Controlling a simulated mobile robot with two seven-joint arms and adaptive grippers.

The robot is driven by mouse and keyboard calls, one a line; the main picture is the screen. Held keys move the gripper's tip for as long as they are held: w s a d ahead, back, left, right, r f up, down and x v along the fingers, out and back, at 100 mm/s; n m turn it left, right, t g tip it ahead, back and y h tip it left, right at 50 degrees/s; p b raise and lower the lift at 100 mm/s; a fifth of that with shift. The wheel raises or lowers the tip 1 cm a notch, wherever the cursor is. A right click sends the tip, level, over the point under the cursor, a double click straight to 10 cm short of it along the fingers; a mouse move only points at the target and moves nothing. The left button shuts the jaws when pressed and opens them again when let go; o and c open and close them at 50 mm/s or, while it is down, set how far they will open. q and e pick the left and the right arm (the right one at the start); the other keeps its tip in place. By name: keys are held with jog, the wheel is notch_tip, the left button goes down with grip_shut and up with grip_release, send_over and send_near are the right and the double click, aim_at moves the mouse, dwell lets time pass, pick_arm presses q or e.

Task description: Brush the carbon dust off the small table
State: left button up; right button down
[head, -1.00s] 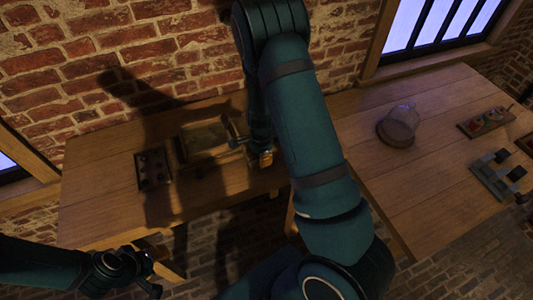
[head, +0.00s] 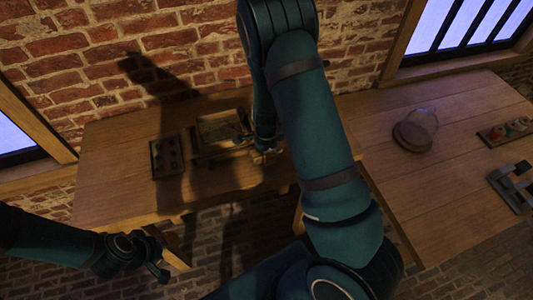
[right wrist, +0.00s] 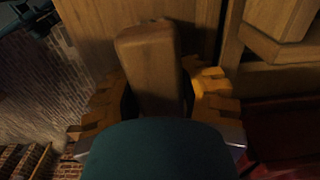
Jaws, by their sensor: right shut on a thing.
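The small wooden table (head: 105,190) stands against the brick wall at the left in the head view. My right gripper (head: 265,157) is low over its right part, beside a shallow wooden tray (head: 222,131). In the right wrist view its yellow-orange fingers (right wrist: 158,98) are shut on a wooden block-like piece, likely the brush handle (right wrist: 150,62). Bristles are not visible. Carbon dust cannot be made out in the shadow on the tabletop. My left gripper (head: 150,265) hangs in front of the table, apart from it; its jaw opening is unclear.
A dark panel with round parts (head: 167,156) lies left of the tray. A second wooden table (head: 400,185) at the right carries a glass dome on a round base (head: 412,136), a board with coloured parts (head: 505,132) and a switch-like device (head: 513,184). Its middle is clear.

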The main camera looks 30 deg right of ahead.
jog(key=shift+r, duration=2.75)
jog(key=shift+w, duration=0.1)
jog(key=shift+r, duration=1.5)
